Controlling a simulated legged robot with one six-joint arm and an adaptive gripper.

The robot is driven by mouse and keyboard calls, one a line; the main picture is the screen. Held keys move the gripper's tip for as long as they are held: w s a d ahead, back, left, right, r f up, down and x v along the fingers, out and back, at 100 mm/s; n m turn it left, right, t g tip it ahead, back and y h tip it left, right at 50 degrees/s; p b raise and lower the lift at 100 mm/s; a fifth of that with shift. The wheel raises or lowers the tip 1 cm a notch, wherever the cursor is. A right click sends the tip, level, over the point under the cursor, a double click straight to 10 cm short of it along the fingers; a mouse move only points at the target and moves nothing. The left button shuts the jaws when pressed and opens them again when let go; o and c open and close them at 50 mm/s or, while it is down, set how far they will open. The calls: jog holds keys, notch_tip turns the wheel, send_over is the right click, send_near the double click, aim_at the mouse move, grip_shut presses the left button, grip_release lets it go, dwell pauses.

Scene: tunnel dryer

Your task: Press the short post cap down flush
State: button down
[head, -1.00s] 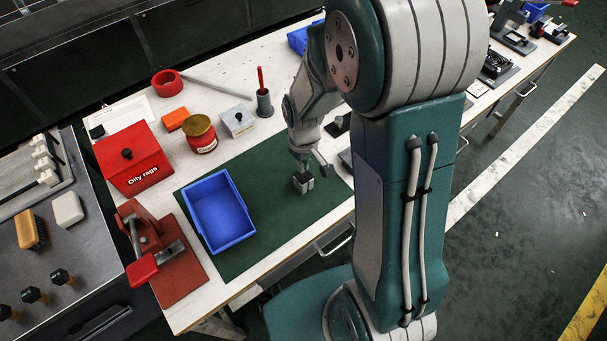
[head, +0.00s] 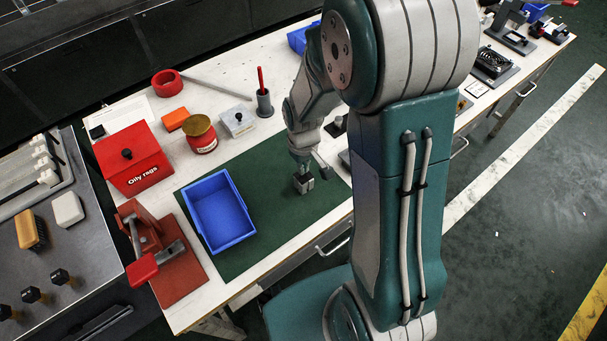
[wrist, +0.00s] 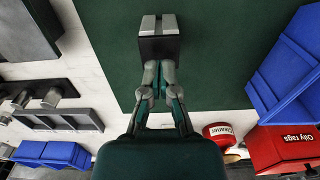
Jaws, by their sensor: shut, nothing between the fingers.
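My gripper (head: 303,184) points down over the green mat, right of the blue tray. Two short grey posts (wrist: 50,97) stand on a dark base at the left of the wrist view, apart from my gripper. I cannot tell which is the short one or how high its cap sits. In the head view, a grey post on a dark base (head: 338,124) is partly hidden behind my arm.
A blue tray (head: 188,199) sits on the green mat (head: 262,160). A red Oily rags box (head: 130,165), a red clamp fixture (head: 178,272), a red jar (head: 203,146) and a cup with a red stick (head: 264,103) stand around it.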

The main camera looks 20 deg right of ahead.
jog(key=shift+f, duration=1.25)
dwell(2.2)
jog(key=shift+r, duration=3.05)
jog(key=shift+r, duration=0.4)
jog(key=s+r+m+t, duration=0.1)
jog(key=s+r+t, duration=0.1)
jog(key=s+r, duration=0.5)
jog(key=s+r+m+t, duration=0.2)
jog(key=s+r, duration=0.5)
jog(key=r, duration=0.6)
jog(key=shift+r+m+t, duration=0.2)
jog(key=shift+m+t, duration=0.1)
jog(key=shift+t, duration=0.5)
